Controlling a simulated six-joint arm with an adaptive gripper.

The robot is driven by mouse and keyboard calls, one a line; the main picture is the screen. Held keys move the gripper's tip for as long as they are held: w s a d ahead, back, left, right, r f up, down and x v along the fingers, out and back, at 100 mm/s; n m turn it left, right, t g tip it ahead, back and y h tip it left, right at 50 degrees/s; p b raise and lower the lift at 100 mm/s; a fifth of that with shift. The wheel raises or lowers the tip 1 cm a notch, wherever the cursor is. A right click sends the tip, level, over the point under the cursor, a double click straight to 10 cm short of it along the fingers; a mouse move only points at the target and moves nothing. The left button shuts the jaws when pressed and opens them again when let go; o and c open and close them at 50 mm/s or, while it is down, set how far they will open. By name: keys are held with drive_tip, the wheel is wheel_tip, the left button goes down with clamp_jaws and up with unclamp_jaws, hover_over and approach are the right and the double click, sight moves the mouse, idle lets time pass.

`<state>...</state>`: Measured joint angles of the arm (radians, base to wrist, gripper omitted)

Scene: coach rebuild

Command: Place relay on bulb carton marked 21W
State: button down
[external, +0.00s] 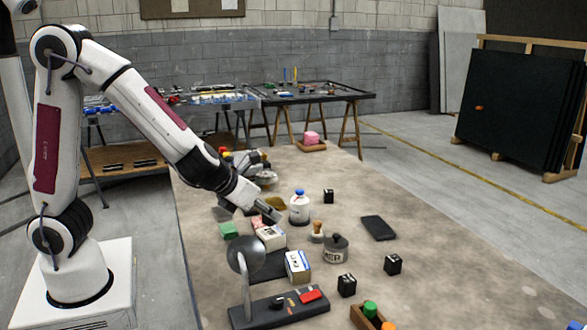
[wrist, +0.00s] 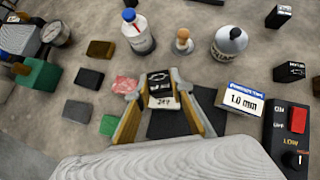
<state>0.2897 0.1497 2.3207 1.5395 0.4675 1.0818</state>
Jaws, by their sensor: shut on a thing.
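My gripper (wrist: 160,90) is shut on a small black block with pale markings, the relay (wrist: 160,78). In the external view my gripper (external: 268,213) points down just above a white carton (external: 270,238). In the wrist view the carton's pale face (wrist: 163,102) shows between the fingers, right by the relay, with dark lettering too small to read surely. I cannot tell whether the relay touches the carton. The fingers hide part of both.
A box marked 1.0 mm (wrist: 243,100) stands right of the carton, near a control panel (wrist: 279,140) with a red switch. A white bottle (external: 299,208), a wooden-handled stamp (external: 317,232), a grey round container (external: 335,249) and a green block (external: 229,229) stand around.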

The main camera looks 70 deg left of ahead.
drive_tip(key=shift+f, duration=1.15)
drive_tip(key=shift+f, duration=0.1)
drive_tip(key=c, duration=1.8)
unclamp_jaws()
drive_tip(key=shift+v, duration=6.1)
drive_tip(key=shift+a, duration=0.15)
